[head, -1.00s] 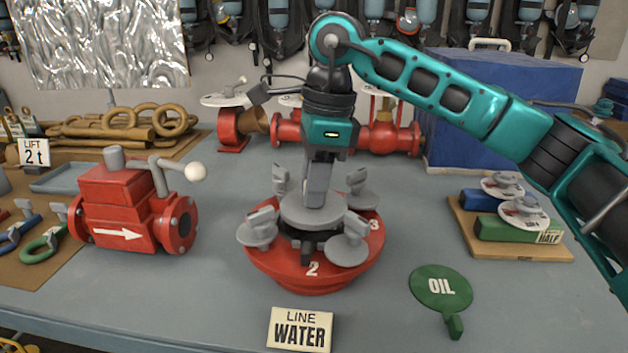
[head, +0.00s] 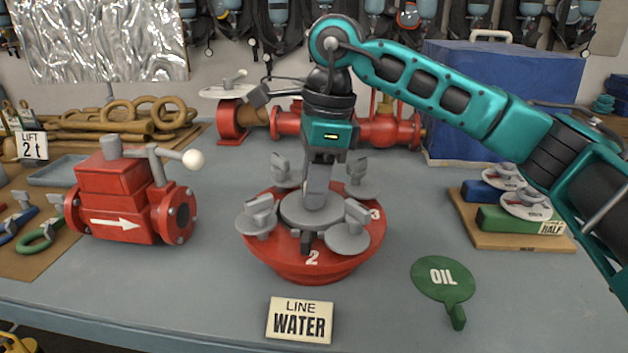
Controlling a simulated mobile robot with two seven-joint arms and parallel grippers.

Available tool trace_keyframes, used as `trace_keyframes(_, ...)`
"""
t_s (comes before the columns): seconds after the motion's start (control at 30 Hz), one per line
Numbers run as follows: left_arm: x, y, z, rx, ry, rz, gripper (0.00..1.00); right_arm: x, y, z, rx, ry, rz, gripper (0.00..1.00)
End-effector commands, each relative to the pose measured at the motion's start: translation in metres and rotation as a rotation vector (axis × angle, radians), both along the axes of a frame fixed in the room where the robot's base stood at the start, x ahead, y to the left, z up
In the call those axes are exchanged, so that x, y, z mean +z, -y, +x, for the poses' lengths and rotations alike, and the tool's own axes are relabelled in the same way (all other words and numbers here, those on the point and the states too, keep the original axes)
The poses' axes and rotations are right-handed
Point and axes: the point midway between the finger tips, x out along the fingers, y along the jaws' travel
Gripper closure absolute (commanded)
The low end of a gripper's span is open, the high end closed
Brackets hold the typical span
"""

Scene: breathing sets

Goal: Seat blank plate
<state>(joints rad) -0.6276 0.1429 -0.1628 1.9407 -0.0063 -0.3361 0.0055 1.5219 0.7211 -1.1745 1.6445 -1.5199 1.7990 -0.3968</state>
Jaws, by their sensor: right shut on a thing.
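A round grey blank plate (head: 296,214) is level over the middle of a red round base (head: 284,265) marked 2 and 3. My right gripper (head: 317,190) points down and is shut on the raised part at the plate's centre. Several grey swing pieces with round pads and upright tabs, such as the front right one (head: 348,240), stand around the plate. A dark part shows under the plate's front edge. The plate sits low among the pads; I cannot tell whether it rests on the base. My left gripper is not in view.
A red valve (head: 125,200) with a white arrow stands left. A LINE WATER sign (head: 299,320) is in front, a green OIL paddle (head: 442,279) front right. A board (head: 520,243) with blocks and discs lies right. Red piping (head: 395,135) and a blue case (head: 500,90) are behind.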

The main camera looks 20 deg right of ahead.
Motion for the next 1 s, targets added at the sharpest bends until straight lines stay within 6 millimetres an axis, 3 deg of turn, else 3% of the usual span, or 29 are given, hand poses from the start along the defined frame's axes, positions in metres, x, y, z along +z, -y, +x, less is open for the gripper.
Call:
trace_keyframes(0.07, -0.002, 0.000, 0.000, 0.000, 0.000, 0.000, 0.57, -0.002, 0.000, 0.000, 0.000, 0.002, 0.001, 1.00)
trace_keyframes(0.1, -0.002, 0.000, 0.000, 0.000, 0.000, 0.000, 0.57, -0.002, 0.000, 0.000, 0.000, 0.002, 0.001, 0.71)
trace_keyframes(0.4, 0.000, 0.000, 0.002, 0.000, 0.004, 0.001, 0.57, -0.002, 0.000, 0.000, 0.000, 0.001, 0.001, 0.42)
trace_keyframes(0.8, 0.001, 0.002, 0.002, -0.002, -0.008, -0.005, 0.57, -0.001, 0.000, 0.000, 0.000, 0.000, 0.000, 0.42)
trace_keyframes(1.0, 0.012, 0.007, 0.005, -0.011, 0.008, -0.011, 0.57, 0.044, 0.006, -0.001, -0.001, 0.006, 0.002, 0.42)
